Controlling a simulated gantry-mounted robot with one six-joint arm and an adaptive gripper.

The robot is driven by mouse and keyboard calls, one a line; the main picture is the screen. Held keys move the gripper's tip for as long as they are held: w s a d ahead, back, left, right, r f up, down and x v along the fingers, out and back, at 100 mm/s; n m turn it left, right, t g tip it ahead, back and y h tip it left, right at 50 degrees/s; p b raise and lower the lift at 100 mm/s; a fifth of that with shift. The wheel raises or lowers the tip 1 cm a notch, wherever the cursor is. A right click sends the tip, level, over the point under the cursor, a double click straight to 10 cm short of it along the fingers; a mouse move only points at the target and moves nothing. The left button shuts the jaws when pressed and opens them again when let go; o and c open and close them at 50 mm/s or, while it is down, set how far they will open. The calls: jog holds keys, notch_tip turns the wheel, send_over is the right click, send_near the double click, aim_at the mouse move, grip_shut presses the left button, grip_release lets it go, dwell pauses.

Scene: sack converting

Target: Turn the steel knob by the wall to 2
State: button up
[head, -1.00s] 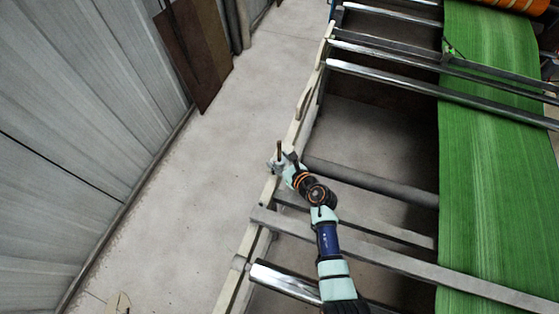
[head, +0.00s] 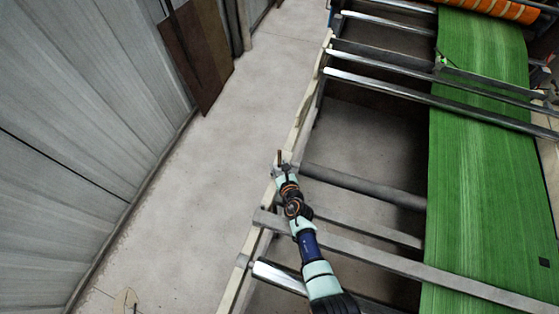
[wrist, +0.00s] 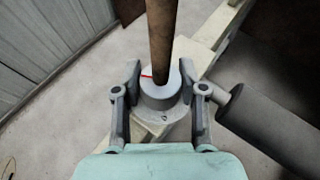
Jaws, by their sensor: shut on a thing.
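The steel knob (wrist: 160,96) is a short grey cylinder on a round base, fixed on the pale side rail of the machine frame. A red mark shows on its upper left. No numbers are readable. A brown rod (wrist: 161,35) rises at the knob and hides part of its top. My gripper (wrist: 160,76) has one finger on each side of the knob and is shut on it. In the head view my gripper (head: 286,172) is at the left rail, and the knob is too small and covered to make out.
A dark grey roller (wrist: 268,125) lies close right of the knob. Steel bars and a green web (head: 480,180) fill the machine to the right. Bare floor (head: 180,200) lies left of the rail, up to a corrugated wall (head: 80,110). Brown panels (head: 195,55) lean there.

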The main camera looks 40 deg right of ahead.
jog(key=m+g+h+p, duration=0.1)
jog(key=m+h+p, duration=0.1)
jog(key=shift+w+a+r+m+g+h, duration=0.1)
jog(key=shift+w+r+m+g+h, duration=0.1)
jog(key=shift+m+g+h, duration=0.2)
jog(key=m+g+h+b, duration=0.2)
jog(key=m+g, duration=0.1)
jog(key=shift+f+m+g+h, duration=0.3)
jog(key=shift+f, duration=0.1)
jog(key=m+g+b, duration=0.1)
jog(key=b, duration=0.1)
jog(key=m+g+h+b, duration=0.1)
jog(key=b, duration=0.1)
jog(key=shift+f+m+g, duration=0.2)
jog(key=shift+m+g, duration=0.2)
jog(key=m+g+b, duration=0.2)
jog(key=b, duration=0.3)
jog(key=shift+g+h, duration=0.4)
jog(key=m+g+b, duration=0.2)
jog(key=b, duration=0.1)
jog(key=shift+b, duration=0.4)
jog(key=shift+r+m+g+b, duration=0.25)
jog(key=shift+m+g+b, duration=0.2)
jog(key=shift+b, duration=0.35)
jog(key=shift+r+g, duration=0.1)
jog(key=shift+g, duration=0.15)
